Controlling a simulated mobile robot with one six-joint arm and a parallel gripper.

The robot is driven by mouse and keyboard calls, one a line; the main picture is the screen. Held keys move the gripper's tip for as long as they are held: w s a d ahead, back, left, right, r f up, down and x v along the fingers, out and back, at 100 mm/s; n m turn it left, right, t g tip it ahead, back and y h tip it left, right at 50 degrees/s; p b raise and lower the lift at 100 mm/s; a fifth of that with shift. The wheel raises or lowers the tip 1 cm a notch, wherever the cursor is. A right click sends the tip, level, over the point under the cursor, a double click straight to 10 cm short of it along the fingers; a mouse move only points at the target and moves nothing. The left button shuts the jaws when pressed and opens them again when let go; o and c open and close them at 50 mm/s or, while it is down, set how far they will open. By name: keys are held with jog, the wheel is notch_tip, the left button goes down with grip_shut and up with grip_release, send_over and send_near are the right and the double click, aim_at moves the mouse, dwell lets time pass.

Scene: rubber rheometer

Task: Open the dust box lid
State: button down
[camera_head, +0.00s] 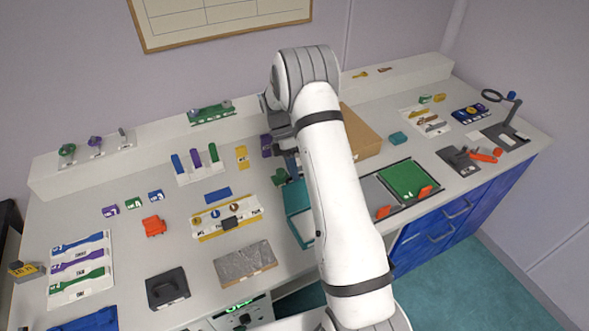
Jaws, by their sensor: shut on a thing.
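A teal box (296,200), which I take for the dust box, stands on the bench in the middle, partly hidden behind my white arm. Its right side is covered by the arm, and how far its lid stands open cannot be made out. My gripper (289,163) is above the far end of this box, pointing down, partly hidden by the arm. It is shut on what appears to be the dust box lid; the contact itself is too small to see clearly. A small dark green piece (280,177) shows just left of the fingers.
A brown cardboard box (361,132) stands behind my arm to the right. A grey-and-green tray (405,181) lies right of the arm. Left of the gripper are a yellow block (241,157) and a white rack (202,177) with coloured sticks. A grey slab (244,263) lies in front.

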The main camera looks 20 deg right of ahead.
jog(key=shift+w+f+t, duration=0.25)
jog(key=shift+w+t, duration=0.05)
jog(key=c, duration=1.9)
grip_release()
jog(key=o, duration=0.3)
jog(key=shift+w+f, duration=0.2)
jog(key=shift+w, duration=0.1)
jog(key=shift+o, duration=0.6)
jog(key=shift+s+r, duration=0.1)
jog(key=shift+r, duration=0.1)
jog(key=b+v, duration=0.2)
jog(key=v, duration=0.5)
jog(key=shift+w+r, duration=0.15)
jog(key=shift+w, duration=0.15)
